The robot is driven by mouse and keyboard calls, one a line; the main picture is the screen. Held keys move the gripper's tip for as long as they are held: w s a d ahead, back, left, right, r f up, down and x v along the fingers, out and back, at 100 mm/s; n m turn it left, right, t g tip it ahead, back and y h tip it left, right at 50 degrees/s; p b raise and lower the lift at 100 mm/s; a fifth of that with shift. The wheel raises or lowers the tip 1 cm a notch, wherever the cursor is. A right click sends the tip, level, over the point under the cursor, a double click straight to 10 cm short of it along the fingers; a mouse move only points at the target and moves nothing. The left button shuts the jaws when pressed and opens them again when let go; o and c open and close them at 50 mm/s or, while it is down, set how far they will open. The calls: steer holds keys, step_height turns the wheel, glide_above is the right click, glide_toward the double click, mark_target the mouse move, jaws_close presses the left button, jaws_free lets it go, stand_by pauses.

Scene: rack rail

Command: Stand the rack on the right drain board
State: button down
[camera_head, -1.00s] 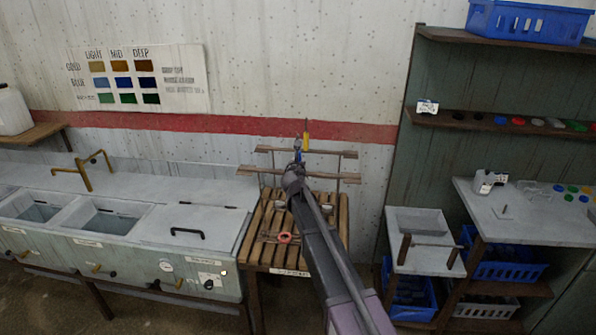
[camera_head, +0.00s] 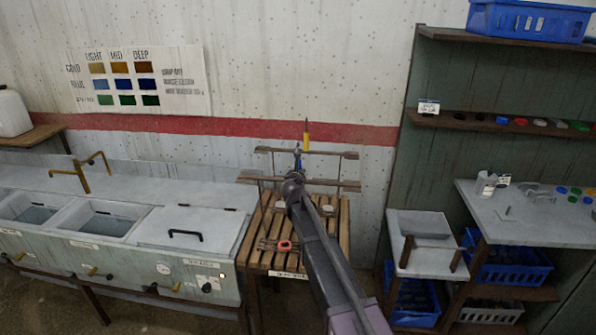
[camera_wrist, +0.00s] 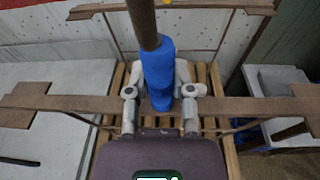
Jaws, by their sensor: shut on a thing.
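The rack (camera_head: 340,186) is a brown frame with two long crossbars and thin uprights, over the slatted wooden drain board (camera_head: 338,234). My gripper (camera_wrist: 160,95) is shut on a blue sleeve around a brown rod. In the wrist view the near crossbar (camera_wrist: 60,103) passes on both sides of my fingers, and the far crossbar runs along the top. The rod's joint to the frame is hidden. A yellow tip (camera_head: 306,135) rises behind the far bar. Whether the rack's feet touch the slats is hidden.
The grey sink unit (camera_head: 190,226) with basins and a lidded section stands close left. A grey stand (camera_head: 430,262) with two brown posts is at the right, by shelves with blue crates (camera_head: 515,268).

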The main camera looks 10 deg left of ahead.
steer(key=shift+f, duration=0.15)
steer(key=shift+c, duration=2.4)
jaws_free()
steer(key=shift+s+r, duration=0.1)
steer(key=shift+r, duration=0.15)
steer(key=s+r+p, duration=0.2)
steer(key=s, duration=0.9)
steer(key=shift+s, duration=0.35)
steer(key=shift+d, duration=0.15)
